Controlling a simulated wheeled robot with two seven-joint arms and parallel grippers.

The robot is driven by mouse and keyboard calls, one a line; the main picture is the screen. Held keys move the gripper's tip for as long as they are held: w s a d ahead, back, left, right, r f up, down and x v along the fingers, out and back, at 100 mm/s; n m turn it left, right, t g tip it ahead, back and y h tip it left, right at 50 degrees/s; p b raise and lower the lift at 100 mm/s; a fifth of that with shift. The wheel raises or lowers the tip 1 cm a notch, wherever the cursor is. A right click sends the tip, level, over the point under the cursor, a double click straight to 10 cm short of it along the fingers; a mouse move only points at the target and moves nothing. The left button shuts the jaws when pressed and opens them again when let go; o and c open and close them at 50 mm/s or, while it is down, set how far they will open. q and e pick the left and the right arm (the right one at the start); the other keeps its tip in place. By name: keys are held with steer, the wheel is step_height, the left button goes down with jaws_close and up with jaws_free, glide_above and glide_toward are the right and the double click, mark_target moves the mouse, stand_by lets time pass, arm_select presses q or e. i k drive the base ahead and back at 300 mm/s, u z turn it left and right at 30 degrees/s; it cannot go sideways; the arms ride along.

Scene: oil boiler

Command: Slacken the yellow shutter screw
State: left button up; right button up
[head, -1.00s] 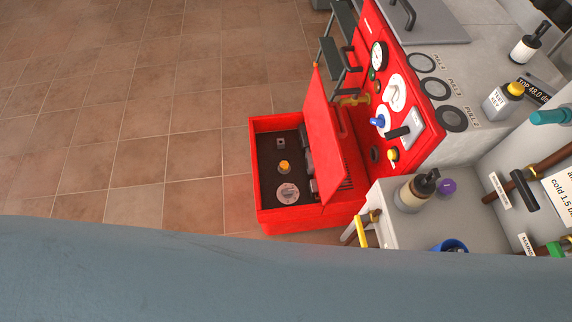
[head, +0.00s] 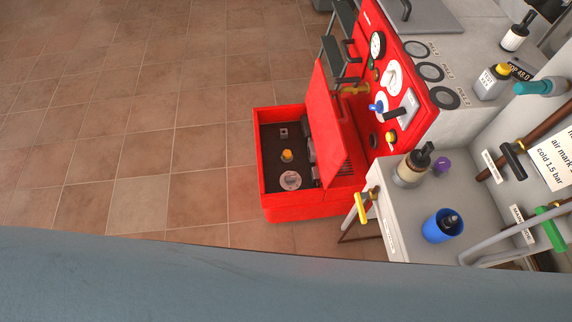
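The red cover (head: 325,125) is tilted up along the right side of the housing. Another yellow knob (head: 390,137) is on the red boiler panel (head: 372,55). Neither of my grippers is in view.
A grey bench (head: 400,215) holds a bottle (head: 409,172), a purple ball (head: 442,164) and a blue cup (head: 438,228). Pipes with a green handle (head: 551,230) stand right of it. The tiled floor (head: 130,120) is clear.

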mark_target(287, 154)
steer(key=k, duration=0.2)
steer(key=u, duration=1.55)
steer(key=i, duration=2.95)
steer(key=z, duration=3.1)
steer(key=i, duration=0.5)
